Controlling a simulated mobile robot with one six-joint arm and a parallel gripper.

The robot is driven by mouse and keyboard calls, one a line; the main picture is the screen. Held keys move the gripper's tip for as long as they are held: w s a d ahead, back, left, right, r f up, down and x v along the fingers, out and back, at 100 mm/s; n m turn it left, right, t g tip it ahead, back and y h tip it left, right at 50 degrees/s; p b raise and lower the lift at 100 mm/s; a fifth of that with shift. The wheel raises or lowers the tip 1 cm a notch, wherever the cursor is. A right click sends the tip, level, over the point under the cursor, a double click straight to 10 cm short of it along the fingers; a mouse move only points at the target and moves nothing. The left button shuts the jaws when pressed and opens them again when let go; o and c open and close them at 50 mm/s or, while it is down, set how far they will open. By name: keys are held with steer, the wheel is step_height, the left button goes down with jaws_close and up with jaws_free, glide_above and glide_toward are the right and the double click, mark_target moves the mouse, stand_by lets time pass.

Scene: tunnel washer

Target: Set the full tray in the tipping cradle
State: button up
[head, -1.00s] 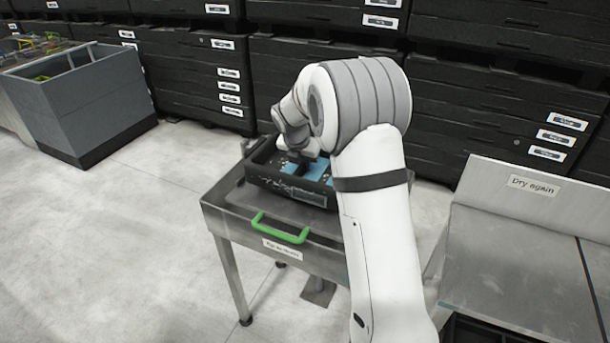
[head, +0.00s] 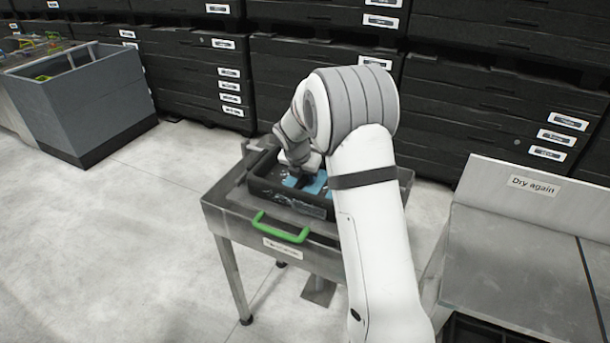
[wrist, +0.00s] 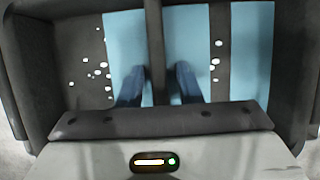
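The black tray (head: 325,206) sits at the steel table (head: 222,205) with the green front handle (head: 280,229); whether it bears fully on the table top is hard to tell. It holds flat blue pieces (wrist: 90,20) and small white bits, and a dark bar (wrist: 153,35) runs across its middle. My gripper (wrist: 160,80) reaches down into it, with one finger on each side of the bar. It appears shut on this bar, though a thin gap shows at the right finger. I cannot tell for sure which part is the tipping cradle; the table's front label is too small to read.
A sloped steel surface marked "Dry again" (head: 535,186) stands at the right. A grey open bin (head: 90,105) stands at the far left. Stacked black drawers or crates (head: 195,75) line the back. The floor (head: 120,245) at the left is clear.

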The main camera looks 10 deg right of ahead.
steer(key=shift+o, duration=0.3)
steer(key=shift+a+r, duration=0.1)
steer(key=shift+r, duration=0.5)
steer(key=v, duration=1.1)
steer(key=s+d+r+m+y, duration=0.15)
steer(key=s+r+m, duration=0.25)
steer(key=s+m, duration=0.5)
steer(key=s+d+f+m+y, duration=0.1)
steer(key=s+m, duration=1.8)
steer(key=s, duration=0.6)
steer(key=shift+s+d+f+m+g, duration=0.2)
steer(key=shift+s+f+m+g, duration=0.15)
steer(key=shift+f+m+g, duration=0.05)
